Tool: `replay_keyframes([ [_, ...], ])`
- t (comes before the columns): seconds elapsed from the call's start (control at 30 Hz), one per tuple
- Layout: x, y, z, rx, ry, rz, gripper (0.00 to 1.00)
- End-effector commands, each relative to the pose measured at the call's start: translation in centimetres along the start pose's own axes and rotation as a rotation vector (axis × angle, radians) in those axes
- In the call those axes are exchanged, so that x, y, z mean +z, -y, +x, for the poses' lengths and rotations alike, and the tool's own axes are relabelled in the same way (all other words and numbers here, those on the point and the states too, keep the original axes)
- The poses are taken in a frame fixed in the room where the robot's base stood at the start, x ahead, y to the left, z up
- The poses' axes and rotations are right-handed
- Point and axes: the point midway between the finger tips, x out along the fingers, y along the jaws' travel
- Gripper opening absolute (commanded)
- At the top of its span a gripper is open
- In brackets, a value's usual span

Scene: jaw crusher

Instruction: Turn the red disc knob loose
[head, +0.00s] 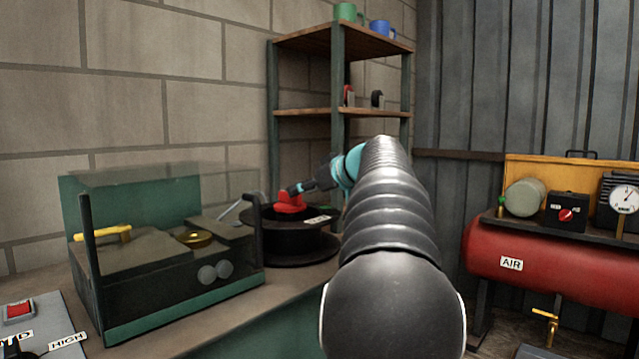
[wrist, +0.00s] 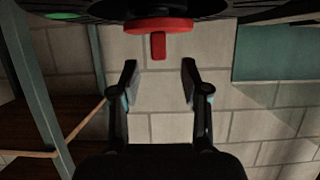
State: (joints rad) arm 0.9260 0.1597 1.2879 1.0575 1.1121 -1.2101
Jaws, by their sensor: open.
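The red disc knob (head: 290,203) sits on top of a black round machine part (head: 292,240) on the bench in the head view. In the wrist view, the red disc knob (wrist: 158,27) is at the top, with a narrow red tab hanging towards the space between my fingers. My gripper (head: 297,189) is right by the knob in the head view. In the wrist view my gripper (wrist: 159,70) is open and empty. Its two fingertips are on either side of the tab's line, just short of its end. No contact shows.
A green box with a clear cover and yellow handle (head: 103,233) stands left of the round part. A shelf (head: 340,113) with mugs stands behind. A red air tank (head: 540,262) is at the right. A control panel (head: 40,330) is at lower left.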

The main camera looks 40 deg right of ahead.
Motion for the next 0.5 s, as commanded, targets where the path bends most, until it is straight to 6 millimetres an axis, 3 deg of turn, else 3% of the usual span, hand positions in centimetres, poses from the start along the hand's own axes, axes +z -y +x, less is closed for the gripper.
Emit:
replay_keyframes([
  [0.2, 0.0, -0.1, 3.0, 0.001, 0.001, 0.002, 0.46],
  [0.5, 0.0, -0.1, 4.5, 0.003, 0.0, 0.001, 0.46],
])
